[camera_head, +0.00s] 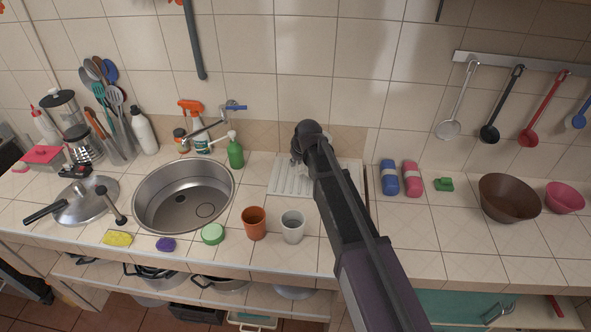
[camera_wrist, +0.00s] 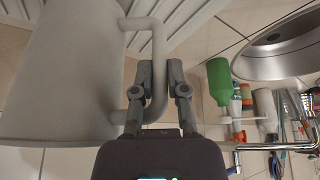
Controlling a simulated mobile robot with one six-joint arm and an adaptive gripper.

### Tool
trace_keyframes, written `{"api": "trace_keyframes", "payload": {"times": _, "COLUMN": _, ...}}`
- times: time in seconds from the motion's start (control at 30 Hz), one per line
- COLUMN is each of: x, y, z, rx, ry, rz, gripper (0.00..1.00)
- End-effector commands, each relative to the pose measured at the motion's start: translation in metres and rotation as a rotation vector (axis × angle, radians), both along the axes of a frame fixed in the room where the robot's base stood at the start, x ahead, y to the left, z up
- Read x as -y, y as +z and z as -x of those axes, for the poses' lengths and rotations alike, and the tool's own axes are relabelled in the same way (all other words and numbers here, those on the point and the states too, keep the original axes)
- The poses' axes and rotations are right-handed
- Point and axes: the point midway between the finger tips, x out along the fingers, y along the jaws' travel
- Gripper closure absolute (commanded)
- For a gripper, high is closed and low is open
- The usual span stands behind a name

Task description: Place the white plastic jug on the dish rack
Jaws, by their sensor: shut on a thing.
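The white plastic jug (camera_wrist: 65,75) fills the left of the wrist view, with its looped handle (camera_wrist: 157,40) towards the middle. My gripper (camera_wrist: 159,72) is shut on the handle, one finger on each side. In the head view my arm and gripper (camera_head: 298,157) reach over the white ribbed dish rack (camera_head: 288,182), and the jug is hidden behind them. The rack's ribs also show beyond the jug at the top of the wrist view (camera_wrist: 190,18). I cannot tell whether the jug touches the rack.
The sink (camera_head: 165,190) and a green soap bottle (camera_head: 235,152) are left of the rack. A brown cup (camera_head: 254,224) and a grey cup (camera_head: 292,228) stand in front of it. Blue (camera_head: 389,178) and pink (camera_head: 412,179) bottles are to its right.

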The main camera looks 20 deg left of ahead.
Motion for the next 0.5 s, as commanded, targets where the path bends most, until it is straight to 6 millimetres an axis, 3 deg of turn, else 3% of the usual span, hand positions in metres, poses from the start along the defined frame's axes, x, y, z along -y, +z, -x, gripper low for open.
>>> {"api": "trace_keyframes", "payload": {"times": 0.23, "x": 0.0, "y": -0.024, "z": 0.0, "rx": 0.001, "ry": 0.0, "rz": 0.001, "gripper": 1.0}}
{"api": "trace_keyframes", "payload": {"times": 0.5, "x": 0.0, "y": -0.031, "z": 0.0, "rx": 0.001, "ry": 0.0, "rz": 0.001, "gripper": 1.0}}
